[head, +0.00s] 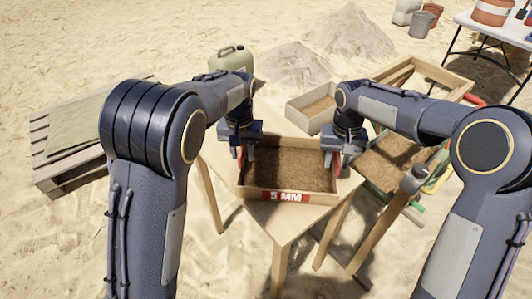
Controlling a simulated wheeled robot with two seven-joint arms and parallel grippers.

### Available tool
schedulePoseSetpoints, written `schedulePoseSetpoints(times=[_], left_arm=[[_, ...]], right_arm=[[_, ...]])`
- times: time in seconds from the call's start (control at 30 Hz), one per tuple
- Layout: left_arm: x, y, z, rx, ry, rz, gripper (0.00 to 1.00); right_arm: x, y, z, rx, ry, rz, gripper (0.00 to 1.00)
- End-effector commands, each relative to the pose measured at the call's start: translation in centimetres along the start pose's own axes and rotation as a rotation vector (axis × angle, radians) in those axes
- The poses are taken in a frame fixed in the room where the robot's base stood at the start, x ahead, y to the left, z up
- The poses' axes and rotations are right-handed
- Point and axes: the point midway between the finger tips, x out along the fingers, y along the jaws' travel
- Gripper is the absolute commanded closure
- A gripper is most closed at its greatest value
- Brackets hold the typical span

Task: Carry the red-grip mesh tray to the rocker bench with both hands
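The mesh tray (318,197) is a shallow wooden box with a brown mesh floor and a red "5 MM" label on its front wall. It sits over a small wooden table (283,226); I cannot tell whether it touches the top. Red grips show at its left and right ends. My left gripper (240,158) is at the left grip and my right gripper (333,160) is at the right grip. Their fingers overlap the grips, and their closure is unclear. I cannot surely identify the rocker bench; a wooden frame (447,76) stands at the back right.
Another wooden box (297,117) holding sand is just behind the tray. A sandy tray and coloured tools lie to the right, partly behind my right arm. A pallet (50,180) is at left, a green jerrycan (231,60) behind, and a white table (490,30) at far right.

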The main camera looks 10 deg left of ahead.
Motion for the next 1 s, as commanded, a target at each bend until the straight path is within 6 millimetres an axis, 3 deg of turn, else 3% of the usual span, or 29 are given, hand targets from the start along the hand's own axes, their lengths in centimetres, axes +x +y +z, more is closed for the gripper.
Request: schedulePoseSetpoints(times=[0.17,0.5,0.7,0.87,1.0], left_arm=[[-1.1,0.0,-0.1,0.001,0.004,0.001,0.69],[-8.0,0.0,-0.1,0.001,0.005,0.002,0.69],[-11.0,0.0,-0.1,0.000,0.002,0.001,0.69],[-11.9,0.0,0.0,0.000,0.001,0.000,0.69],[-12.0,0.0,0.0,0.000,0.000,0.000,0.69]], right_arm=[[0.0,0.0,0.0,0.000,0.000,0.000,0.69],[0.0,0.0,0.0,0.000,0.000,0.000,0.69],[0.0,0.0,0.0,0.000,0.000,0.000,0.69],[-0.3,0.0,0.0,0.000,0.001,0.000,0.69],[-2.0,0.0,-0.1,0.001,0.005,-0.001,0.69]])
